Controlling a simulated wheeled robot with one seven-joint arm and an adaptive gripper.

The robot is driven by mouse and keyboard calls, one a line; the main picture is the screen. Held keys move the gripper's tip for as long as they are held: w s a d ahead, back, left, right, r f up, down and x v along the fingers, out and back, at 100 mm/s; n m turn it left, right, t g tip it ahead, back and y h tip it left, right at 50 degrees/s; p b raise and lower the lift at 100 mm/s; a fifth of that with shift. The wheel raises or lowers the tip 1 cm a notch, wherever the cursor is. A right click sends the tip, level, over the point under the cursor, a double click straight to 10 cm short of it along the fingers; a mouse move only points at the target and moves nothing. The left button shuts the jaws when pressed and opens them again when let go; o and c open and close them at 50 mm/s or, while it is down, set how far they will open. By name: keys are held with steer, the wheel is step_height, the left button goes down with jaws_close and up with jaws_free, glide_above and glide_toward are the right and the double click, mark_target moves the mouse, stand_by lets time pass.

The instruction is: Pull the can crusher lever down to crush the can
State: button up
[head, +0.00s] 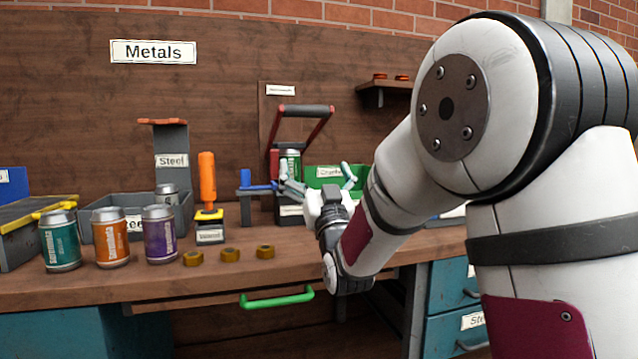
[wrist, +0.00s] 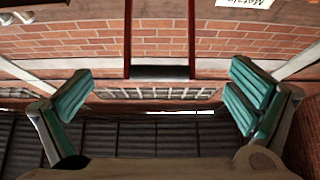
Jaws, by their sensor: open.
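The can crusher stands at the back of the bench. Its red lever arms rise to a dark crossbar handle (head: 305,110), which is up. A green and silver can (head: 290,163) sits upright in the crusher below the lever, its lower part hidden by my gripper. My gripper (head: 316,173) is open and empty, its teal fingers spread in front of the crusher, lower than the handle. In the wrist view the dark handle bar (wrist: 160,73) with its red side arms shows between the spread fingers of my gripper (wrist: 161,80); no contact is visible.
An orange-handled tool (head: 207,178) stands left of the crusher. A green bin (head: 322,172) is behind my gripper. A small shelf (head: 392,85) hangs at upper right.

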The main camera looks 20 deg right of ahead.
steer(key=v, duration=1.1)
steer(key=shift+s+f, duration=0.15)
steer(key=shift+s, duration=0.1)
